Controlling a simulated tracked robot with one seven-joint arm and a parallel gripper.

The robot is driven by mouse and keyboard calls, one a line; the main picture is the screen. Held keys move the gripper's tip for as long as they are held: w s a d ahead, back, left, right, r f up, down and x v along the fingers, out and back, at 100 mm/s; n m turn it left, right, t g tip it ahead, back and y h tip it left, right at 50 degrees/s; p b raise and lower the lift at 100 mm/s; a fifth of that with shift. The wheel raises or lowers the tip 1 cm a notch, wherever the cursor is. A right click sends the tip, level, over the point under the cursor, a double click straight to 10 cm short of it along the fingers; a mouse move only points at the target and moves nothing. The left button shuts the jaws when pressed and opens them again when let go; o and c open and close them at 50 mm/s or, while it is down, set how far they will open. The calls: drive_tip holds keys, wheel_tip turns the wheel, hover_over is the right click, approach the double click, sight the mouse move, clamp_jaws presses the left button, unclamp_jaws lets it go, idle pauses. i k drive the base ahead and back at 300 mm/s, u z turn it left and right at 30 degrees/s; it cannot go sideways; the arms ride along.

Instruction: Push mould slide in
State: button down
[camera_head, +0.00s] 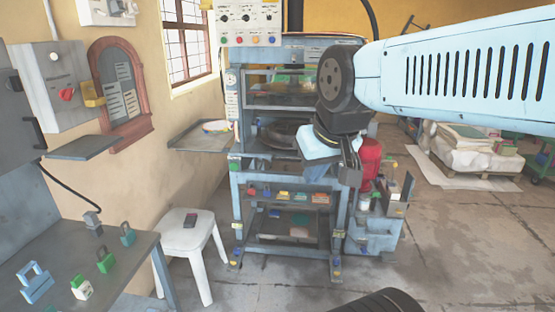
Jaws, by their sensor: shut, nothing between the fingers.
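The plate press (240,190) stands in the middle of the camera_head view, with a light blue frame. In its middle opening lies a dark, rounded mould slide (280,135); its right part is hidden behind my arm. I cannot tell how far it sticks out. My gripper (350,172) points down in front of the press's right side, to the right of the mould slide. It is shut and holds nothing. The fingertips are small and dark here, and I cannot tell whether they touch the press.
A side shelf (188,140) juts from the press's left. A white stool (190,243) stands front left, beside a bench (110,250) with padlocks. A red cylinder (370,158) and a blue-grey unit (375,230) stand right of the press. Floor at front right is mostly clear.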

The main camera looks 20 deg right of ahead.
sight(276, 140)
drive_tip(key=z, duration=0.75)
drive_tip(key=i, duration=1.35)
drive_tip(key=u, duration=0.4)
